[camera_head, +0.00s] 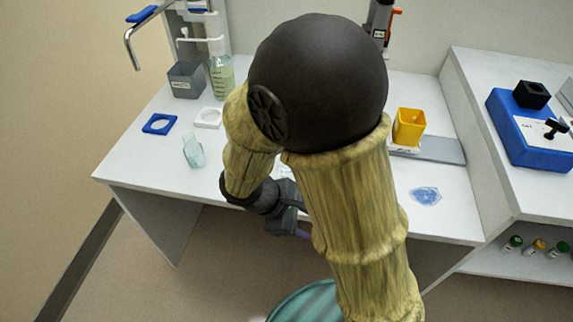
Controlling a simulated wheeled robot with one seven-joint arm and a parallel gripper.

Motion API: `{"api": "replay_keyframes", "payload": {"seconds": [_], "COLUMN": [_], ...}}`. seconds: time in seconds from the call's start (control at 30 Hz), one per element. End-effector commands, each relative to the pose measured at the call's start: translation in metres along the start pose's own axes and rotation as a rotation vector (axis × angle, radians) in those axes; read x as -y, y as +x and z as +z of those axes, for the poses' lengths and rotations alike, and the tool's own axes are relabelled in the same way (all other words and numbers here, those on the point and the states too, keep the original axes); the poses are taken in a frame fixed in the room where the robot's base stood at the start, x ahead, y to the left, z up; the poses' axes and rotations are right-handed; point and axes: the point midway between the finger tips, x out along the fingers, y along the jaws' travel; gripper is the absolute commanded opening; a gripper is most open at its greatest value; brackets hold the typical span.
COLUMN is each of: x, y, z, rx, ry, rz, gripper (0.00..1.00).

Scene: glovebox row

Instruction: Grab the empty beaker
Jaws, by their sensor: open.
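A small clear, teal-tinted glass vessel (193,151) is on the white bench at the left and looks empty; I cannot tell for sure that it is the beaker. A taller graduated clear vessel (221,78) with greenish contents stands behind it, near the stand. My gripper (292,222) is low at the bench's front edge, to the right of and nearer than the small vessel, and apart from it. Its jaws are open, small in view and partly hidden by my arm. My arm also covers the middle of the bench.
A grey box (186,80), a blue square frame (160,124) and a white ring (208,117) surround the left area. A yellow container (409,127) and a flat blue patch (425,195) are at right. A blue device (530,130) sits on the adjoining bench.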

Motion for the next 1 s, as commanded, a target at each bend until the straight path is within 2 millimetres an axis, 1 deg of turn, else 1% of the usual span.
{"api": "replay_keyframes", "payload": {"seconds": [0.03, 0.17, 0.27, 0.4, 0.5, 0.6, 0.73, 0.97, 1.0], "x": [0.000, 0.002, -0.002, -0.013, -0.024, -0.033, -0.038, -0.038, -0.038], "y": [0.005, 0.011, 0.013, 0.015, 0.015, 0.016, 0.016, 0.016, 0.016], "z": [0.010, 0.024, 0.034, 0.050, 0.064, 0.075, 0.082, 0.082, 0.082], "rx": [-0.046, -0.164, -0.253, -0.371, -0.441, -0.489, -0.514, -0.516, -0.516], "ry": [0.104, 0.368, 0.580, 0.895, 1.098, 1.247, 1.331, 1.335, 1.334], "rz": [-0.063, -0.199, -0.283, -0.368, -0.401, -0.415, -0.420, -0.421, -0.421], "gripper": [0.54, 0.54, 0.54, 0.54, 0.54, 0.54, 0.54, 0.54, 0.46]}}
